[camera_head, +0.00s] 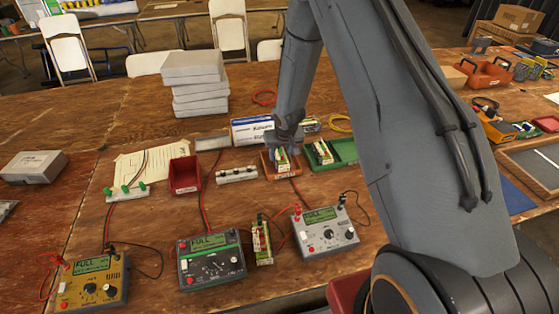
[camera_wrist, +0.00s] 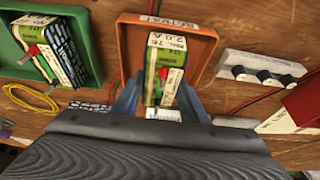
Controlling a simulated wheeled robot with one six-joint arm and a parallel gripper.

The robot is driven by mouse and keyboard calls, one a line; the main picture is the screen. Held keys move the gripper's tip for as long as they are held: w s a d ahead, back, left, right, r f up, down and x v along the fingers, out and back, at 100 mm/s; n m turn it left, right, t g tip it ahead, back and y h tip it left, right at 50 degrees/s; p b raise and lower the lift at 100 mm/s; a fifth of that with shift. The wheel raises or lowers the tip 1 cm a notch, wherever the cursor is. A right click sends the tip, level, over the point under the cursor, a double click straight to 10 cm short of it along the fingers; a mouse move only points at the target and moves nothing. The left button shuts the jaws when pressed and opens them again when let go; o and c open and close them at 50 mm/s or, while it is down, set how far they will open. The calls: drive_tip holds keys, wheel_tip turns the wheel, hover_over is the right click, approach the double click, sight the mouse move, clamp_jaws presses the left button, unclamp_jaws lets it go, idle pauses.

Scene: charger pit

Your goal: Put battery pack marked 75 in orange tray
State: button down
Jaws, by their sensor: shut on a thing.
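My gripper (camera_head: 284,142) is shut on a green and cream battery pack (camera_wrist: 166,62), whose label appears to read 75 and 2.0 A. The grey fingers (camera_wrist: 160,98) are on either side of the pack. The pack is upright within the outline of the orange tray (camera_wrist: 130,45). I cannot tell whether its base touches the tray floor. In the head view the orange tray (camera_head: 267,168) and the held pack (camera_head: 282,159) show partly behind my arm.
A green tray (camera_head: 345,150) holding another pack (camera_head: 322,152) stands beside the orange tray. A dark red bin (camera_head: 185,175) and a white strip with dark knobs (camera_head: 237,175) are to its left. Another pack (camera_head: 262,240) stands between two chargers (camera_head: 211,260) (camera_head: 324,230) in front.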

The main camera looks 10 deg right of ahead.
drive_tip(key=shift+w+f+b, duration=0.1)
drive_tip(key=shift+f+b, duration=0.35)
drive_tip(key=shift+b, duration=0.15)
drive_tip(key=shift+f, duration=0.1)
drive_tip(key=c, duration=1.1)
unclamp_jaws()
